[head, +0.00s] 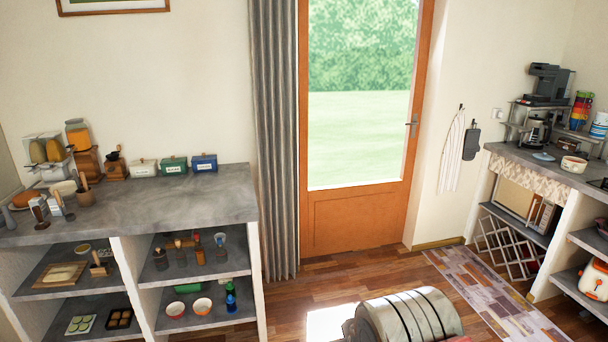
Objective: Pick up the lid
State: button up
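A small, flat blue-grey disc (543,156) that looks like a lid lies on the right-hand grey counter, in front of the coffee maker. A white pot or bowl with a brownish top (574,165) stands just to its right, apart from it. The disc is small in the picture, so its details cannot be told. White, green and blue lidded boxes (174,165) stand on the left counter. My gripper is not in view; only a rounded metal part of my own body shows at the bottom, far from both counters.
The left masonry counter (150,205) has jars and utensils at its left end and bare room at its right.

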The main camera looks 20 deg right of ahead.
aim_at(545, 157)
jog(key=z, duration=0.25)
jog(key=i, duration=1.45)
jog(key=z, duration=0.75)
jog(key=i, duration=0.75)
jog(key=z, duration=0.8)
jog(key=i, duration=0.75)
jog(key=z, duration=0.55)
jog(key=i, duration=0.55)
jog(key=z, duration=0.2)
